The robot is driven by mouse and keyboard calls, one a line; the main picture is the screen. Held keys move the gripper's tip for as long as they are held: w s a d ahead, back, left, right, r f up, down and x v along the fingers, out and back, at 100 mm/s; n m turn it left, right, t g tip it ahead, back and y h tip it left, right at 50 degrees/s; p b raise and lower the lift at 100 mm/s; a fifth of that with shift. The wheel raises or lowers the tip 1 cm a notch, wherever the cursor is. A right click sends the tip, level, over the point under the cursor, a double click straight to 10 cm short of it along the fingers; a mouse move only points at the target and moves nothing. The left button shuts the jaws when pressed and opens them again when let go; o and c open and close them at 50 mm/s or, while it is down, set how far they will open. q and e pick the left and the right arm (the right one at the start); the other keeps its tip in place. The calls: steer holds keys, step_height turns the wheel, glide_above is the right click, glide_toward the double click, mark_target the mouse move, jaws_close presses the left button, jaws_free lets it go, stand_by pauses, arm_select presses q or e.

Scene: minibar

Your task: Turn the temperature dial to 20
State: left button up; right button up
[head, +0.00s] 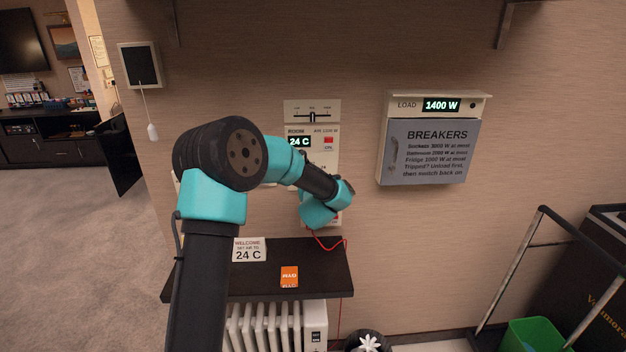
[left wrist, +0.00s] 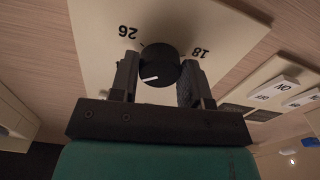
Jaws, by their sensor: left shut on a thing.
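The temperature dial (left wrist: 158,60) is a round black knob with a white pointer mark, on a cream wall plate in the left wrist view. The numbers 26 and 18 appear upside down beside it, and the pointer is on the lower left of the knob in that picture. My left gripper (left wrist: 159,73) is shut on the dial, one finger on each side. In the head view my arm hides the dial and the fingers. The room display (head: 299,142) on the wall panel reads 24 C. My right gripper is not in view.
A shelf (head: 320,280) below the panel holds a welcome card (head: 249,250) reading 24 C and an orange card (head: 289,276). A breaker box (head: 428,150) with a 1400 W load display (head: 441,105) is to the right. A radiator (head: 262,325) stands below the shelf.

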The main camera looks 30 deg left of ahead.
arm_select(q)
steer(key=n, duration=2.2)
steer(key=shift+r, duration=0.1)
steer(key=shift+n, duration=0.3)
steer(key=o, duration=0.9)
steer(key=shift+d, duration=0.1)
steer(key=v, duration=1.7)
steer(key=shift+s, duration=0.2)
steer(key=shift+d, duration=0.1)
